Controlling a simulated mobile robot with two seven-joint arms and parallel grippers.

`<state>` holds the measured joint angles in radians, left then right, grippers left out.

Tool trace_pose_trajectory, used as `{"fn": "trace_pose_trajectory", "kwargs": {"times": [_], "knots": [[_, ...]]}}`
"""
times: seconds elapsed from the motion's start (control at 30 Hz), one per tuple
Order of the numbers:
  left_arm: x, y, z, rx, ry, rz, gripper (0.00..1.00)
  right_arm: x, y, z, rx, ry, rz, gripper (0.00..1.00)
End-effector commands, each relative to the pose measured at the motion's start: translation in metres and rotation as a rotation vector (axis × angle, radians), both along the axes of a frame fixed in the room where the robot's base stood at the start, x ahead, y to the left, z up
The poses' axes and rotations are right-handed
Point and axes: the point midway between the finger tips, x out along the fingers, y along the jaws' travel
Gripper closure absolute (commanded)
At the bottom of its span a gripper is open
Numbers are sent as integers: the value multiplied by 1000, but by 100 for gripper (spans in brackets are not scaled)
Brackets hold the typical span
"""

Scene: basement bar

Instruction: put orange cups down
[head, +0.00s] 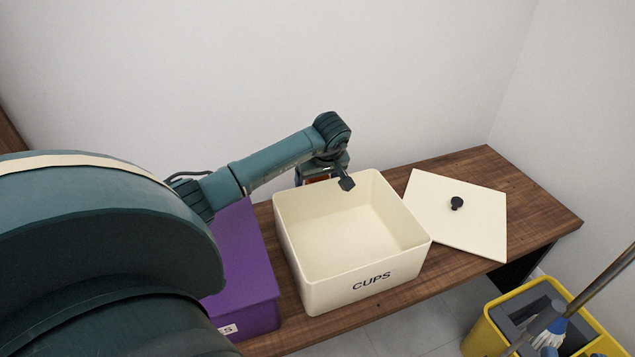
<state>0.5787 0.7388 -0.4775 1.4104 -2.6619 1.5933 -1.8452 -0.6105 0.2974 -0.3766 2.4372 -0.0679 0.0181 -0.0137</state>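A cream open box marked CUPS (352,288) stands on the wooden bench, and the part of its inside that I can see is empty. My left arm reaches in from the left, and my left gripper (328,180) is at the box's far rim. A dark finger shows over the rim. A small orange patch (317,180) shows by the gripper, mostly hidden by it and the rim; I cannot tell whether it is a cup or whether it is gripped. No whole orange cup is visible. My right gripper is out of view.
A cream lid with a black knob (457,226) lies on the wooden bench (545,218) right of the box. A purple box (245,285) stands left, partly behind my arm. A yellow mop bucket (478,342) stands at lower right. White walls rise behind.

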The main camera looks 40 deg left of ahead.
Motion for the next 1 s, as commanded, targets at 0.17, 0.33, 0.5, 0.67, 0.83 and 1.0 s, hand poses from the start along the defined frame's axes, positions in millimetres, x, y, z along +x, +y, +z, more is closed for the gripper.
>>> {"fn": "trace_pose_trajectory", "kwargs": {"times": [0.17, 0.33, 0.5, 0.67, 0.83, 1.0], "knots": [[0, 0, 0, 0, 0, 0, 39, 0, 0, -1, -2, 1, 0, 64], [0, 0, 0, 0, 0, 0, 53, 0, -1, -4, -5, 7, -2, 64], [0, 0, 0, 0, 0, 0, 67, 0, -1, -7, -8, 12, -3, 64], [0, 0, 0, 0, 0, 0, 71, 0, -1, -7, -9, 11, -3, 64], [0, 0, 5, 0, -1, 0, 72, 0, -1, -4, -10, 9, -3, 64], [1, 1, 22, 3, -3, 0, 72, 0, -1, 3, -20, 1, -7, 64]]}}
